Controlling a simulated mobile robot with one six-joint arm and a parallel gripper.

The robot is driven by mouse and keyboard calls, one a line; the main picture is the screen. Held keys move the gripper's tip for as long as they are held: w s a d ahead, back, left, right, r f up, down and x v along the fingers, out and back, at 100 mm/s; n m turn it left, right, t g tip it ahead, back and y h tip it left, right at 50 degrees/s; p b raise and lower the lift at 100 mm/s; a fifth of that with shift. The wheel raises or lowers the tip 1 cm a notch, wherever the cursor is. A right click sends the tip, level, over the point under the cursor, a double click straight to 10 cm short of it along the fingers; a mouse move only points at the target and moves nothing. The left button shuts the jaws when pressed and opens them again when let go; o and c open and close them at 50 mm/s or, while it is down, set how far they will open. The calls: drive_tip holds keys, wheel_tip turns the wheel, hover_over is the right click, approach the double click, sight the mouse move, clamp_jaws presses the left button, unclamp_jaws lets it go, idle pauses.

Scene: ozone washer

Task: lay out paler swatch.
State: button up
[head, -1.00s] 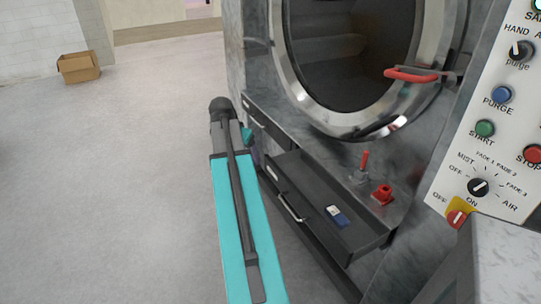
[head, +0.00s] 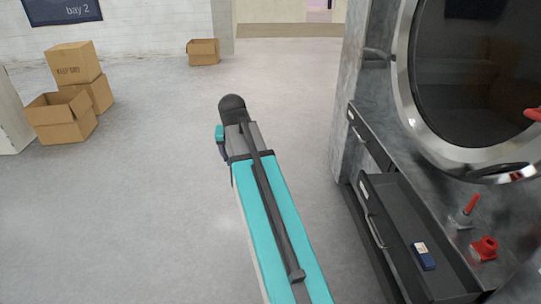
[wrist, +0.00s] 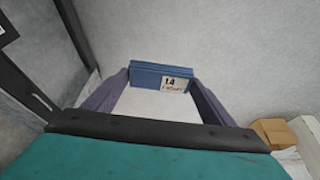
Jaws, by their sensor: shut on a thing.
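My gripper (wrist: 161,84) is shut on a blue swatch (wrist: 146,75), held between its two purple-grey fingers in the wrist view. The swatch bears a pale label with dark writing, partly legible as "1A". In the head view the gripper (head: 222,148) is mostly hidden behind my arm, and the held swatch cannot be made out there. A dark navy swatch (head: 427,262) with a pale label at its top lies in the open drawer (head: 398,212) at the lower right.
The washer (head: 402,90) with its round door stands at the right; a red-handled lever (head: 469,207) and a red valve knob (head: 485,249) are on its ledge. Cardboard boxes (head: 62,117) stand at the left, another box (head: 203,51) at the back. The floor between is clear.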

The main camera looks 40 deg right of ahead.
drive_tip(key=w+a+r+n+y, duration=0.1)
drive_tip(key=a+r+n, duration=0.1)
drive_tip(key=a, duration=1)
drive_tip(key=w+a+r+n+y, duration=0.1)
drive_tip(key=a+n, duration=0.4)
drive_tip(key=a, duration=0.8)
drive_tip(key=shift+w+a+r+n+t+y, duration=0.3)
drive_tip(key=shift+w+r+t+y, duration=0.15)
drive_tip(key=shift+w, duration=0.2)
drive_tip(key=shift+s, duration=0.15)
